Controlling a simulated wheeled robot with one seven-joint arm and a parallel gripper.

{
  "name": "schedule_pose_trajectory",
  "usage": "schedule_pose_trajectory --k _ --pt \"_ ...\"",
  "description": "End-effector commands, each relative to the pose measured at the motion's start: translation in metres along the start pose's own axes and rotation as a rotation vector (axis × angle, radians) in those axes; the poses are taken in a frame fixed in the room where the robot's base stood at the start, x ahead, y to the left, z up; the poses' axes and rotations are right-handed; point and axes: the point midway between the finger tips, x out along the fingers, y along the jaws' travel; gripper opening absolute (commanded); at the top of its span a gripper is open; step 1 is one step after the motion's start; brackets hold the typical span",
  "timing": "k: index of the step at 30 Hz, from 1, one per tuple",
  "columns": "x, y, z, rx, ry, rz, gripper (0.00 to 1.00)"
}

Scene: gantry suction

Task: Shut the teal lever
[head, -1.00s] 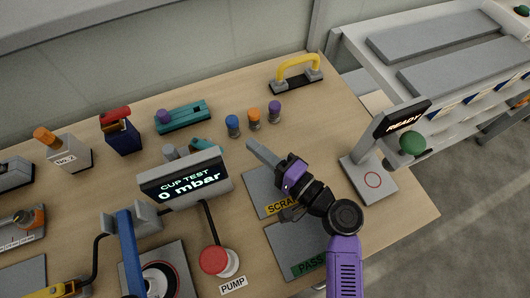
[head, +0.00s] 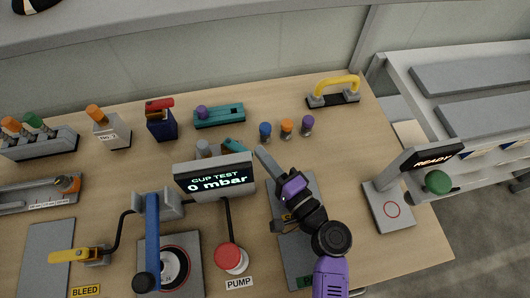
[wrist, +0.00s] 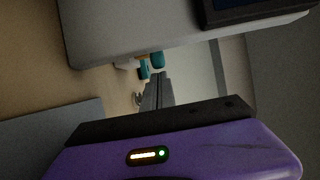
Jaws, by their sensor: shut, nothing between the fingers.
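The teal lever (head: 234,145) shows in the head view just behind the display, beside a grey cylindrical fitting (head: 203,148). The display hides its lower part, so I cannot tell its full position. In the wrist view a teal piece (wrist: 157,60), likely this lever, shows just beyond my fingertips. My gripper (head: 262,153) is shut and empty, a little right of the lever in the head view and apart from it. Its fingers also show in the wrist view (wrist: 157,78).
The display (head: 215,178), reading "0 mbar", stands close left of my gripper. A teal block with a purple knob (head: 219,116) lies behind the lever. Blue (head: 265,131), orange (head: 287,127) and purple (head: 308,124) knobs stand behind right. A red pump button (head: 229,256) is in front.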

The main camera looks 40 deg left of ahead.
Motion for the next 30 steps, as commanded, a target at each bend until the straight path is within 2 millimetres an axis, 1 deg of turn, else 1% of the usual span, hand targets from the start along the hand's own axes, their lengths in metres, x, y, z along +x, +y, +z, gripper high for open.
schedule_pose_trajectory --k 4,7,12,15,25,30 --pt "-0.002 0.002 0.002 0.0 0.001 0.001 0.0" --pt "-0.006 0.004 0.009 -0.002 0.001 0.003 0.0" --pt "-0.01 0.003 0.021 0.0 0.001 0.002 0.0" --pt "-0.01 0.001 0.023 0.0 0.0 0.001 0.0" --pt "-0.009 0.0 0.023 0.001 0.0 0.001 0.0" --pt "-0.005 0.001 0.018 0.0 0.0 0.0 0.0"
